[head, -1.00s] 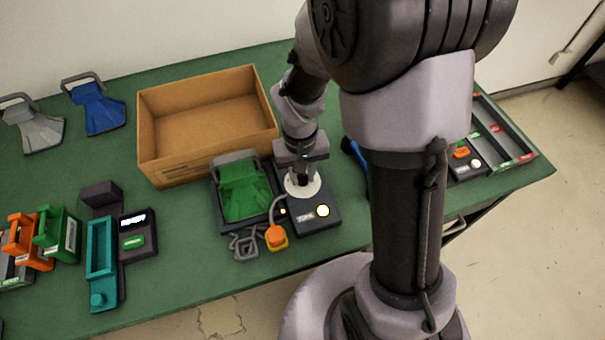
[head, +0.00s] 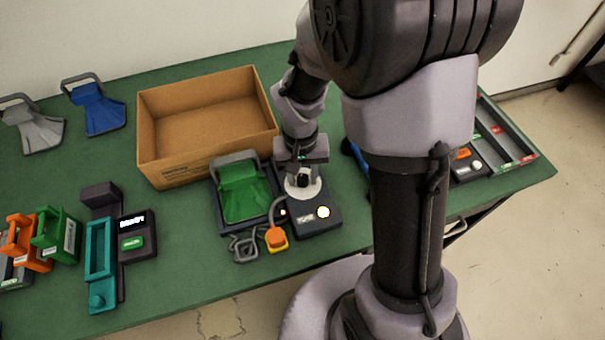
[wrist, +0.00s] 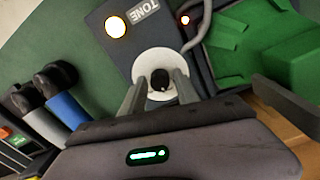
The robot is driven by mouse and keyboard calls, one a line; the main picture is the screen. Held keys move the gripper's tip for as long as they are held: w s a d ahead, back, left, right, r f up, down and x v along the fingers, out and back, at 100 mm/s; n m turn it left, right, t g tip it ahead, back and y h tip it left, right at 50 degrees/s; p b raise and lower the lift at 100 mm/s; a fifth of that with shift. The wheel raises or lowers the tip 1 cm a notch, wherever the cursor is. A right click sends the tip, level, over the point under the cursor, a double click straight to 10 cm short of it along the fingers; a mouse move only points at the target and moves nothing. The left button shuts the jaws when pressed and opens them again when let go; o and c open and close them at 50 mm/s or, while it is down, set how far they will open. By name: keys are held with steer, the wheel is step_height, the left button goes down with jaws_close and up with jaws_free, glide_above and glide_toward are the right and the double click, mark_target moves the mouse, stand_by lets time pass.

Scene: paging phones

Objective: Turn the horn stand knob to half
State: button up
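The horn stand is a dark grey unit with a TONE label (head: 306,219) and a lit round lamp (head: 323,212). Its knob (wrist: 160,80) is black with a small light mark and sits on a white round dial (wrist: 163,63). The dial (head: 303,193) also shows in the head view below my gripper (head: 303,172). A green horn (head: 242,193) rests on the stand's left part. In the wrist view, my gripper (wrist: 160,83) has its two fingers apart, one on each side of the knob, with visible gaps. The gripper is open.
An open cardboard box (head: 205,172) stands behind the stand. A teal tray unit (head: 100,245) is to the left, and blue and grey horns lie far left. A blue-handled item (head: 357,158) lies right.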

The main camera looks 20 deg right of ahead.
mark_target(300, 178)
steer(key=shift+o, duration=0.5)
steer(key=shift+r, duration=0.1)
step_height(300, 178, up, 17)
steer(key=p, duration=0.8)
steer(key=shift+a, duration=0.25)
steer(key=shift+w+r, duration=0.1)
steer(key=s+a+r+m+t+y+b, duration=0.1)
steer(key=s+r+t, duration=0.4)
steer(key=s+r, duration=0.5)
steer(key=s+a+y, duration=0.1)
steer(key=s+a, duration=0.1)
steer(key=s, duration=0.1)
steer(key=shift+a+r+t, duration=0.15)
steer(key=shift+r+t, duration=0.25)
stand_by(0.6)
